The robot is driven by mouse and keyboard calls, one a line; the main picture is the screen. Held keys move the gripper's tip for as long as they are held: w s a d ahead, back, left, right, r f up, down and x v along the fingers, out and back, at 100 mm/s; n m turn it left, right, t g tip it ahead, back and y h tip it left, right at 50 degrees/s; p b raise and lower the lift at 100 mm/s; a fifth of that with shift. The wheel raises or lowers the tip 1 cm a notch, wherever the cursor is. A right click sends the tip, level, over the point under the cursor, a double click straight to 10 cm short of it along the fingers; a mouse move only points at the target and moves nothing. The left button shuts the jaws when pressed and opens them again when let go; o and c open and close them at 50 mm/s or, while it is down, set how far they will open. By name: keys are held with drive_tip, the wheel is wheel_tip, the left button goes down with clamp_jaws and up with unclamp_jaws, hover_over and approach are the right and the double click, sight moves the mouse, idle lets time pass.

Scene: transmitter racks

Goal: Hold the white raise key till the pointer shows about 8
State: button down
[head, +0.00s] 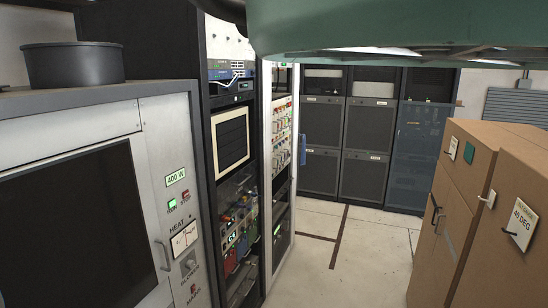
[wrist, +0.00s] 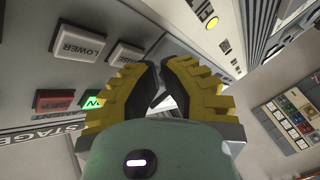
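In the wrist view a pale panel carries a white key marked LOWER (wrist: 80,43) and, right of it, a second white key (wrist: 126,53) whose lettering looks like RAISE. My gripper (wrist: 159,65), with yellow fingers and dark pads, has its tips close together just right of this second key. It looks shut and empty, and I see no clear contact with the key. The pointer and its scale for these keys are not recognisable in the wrist view. The head view shows neither my gripper nor these keys clearly.
A red key (wrist: 54,100) and a lit green key (wrist: 92,102) sit below the white ones. In the head view a small meter (head: 184,239) is on the left cabinet under HEAT, its reading too small. Brown cabinets (head: 470,190) stand at right. Floor (head: 350,240) between is clear.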

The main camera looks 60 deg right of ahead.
drive_tip(key=shift+w+b, duration=0.4)
drive_tip(key=shift+b, duration=0.2)
idle(0.5)
drive_tip(key=shift+s+a, duration=0.1)
drive_tip(key=shift+s, duration=0.05)
idle(4.0)
drive_tip(key=shift+s+d+b, duration=0.2)
drive_tip(key=shift+s+b, duration=0.35)
drive_tip(key=shift+s, duration=0.15)
drive_tip(key=s+b, duration=0.1)
drive_tip(key=s, duration=0.1)
drive_tip(key=s+d+b, duration=0.1)
drive_tip(key=s, duration=0.2)
drive_tip(key=shift+w+d, duration=0.1)
idle(0.5)
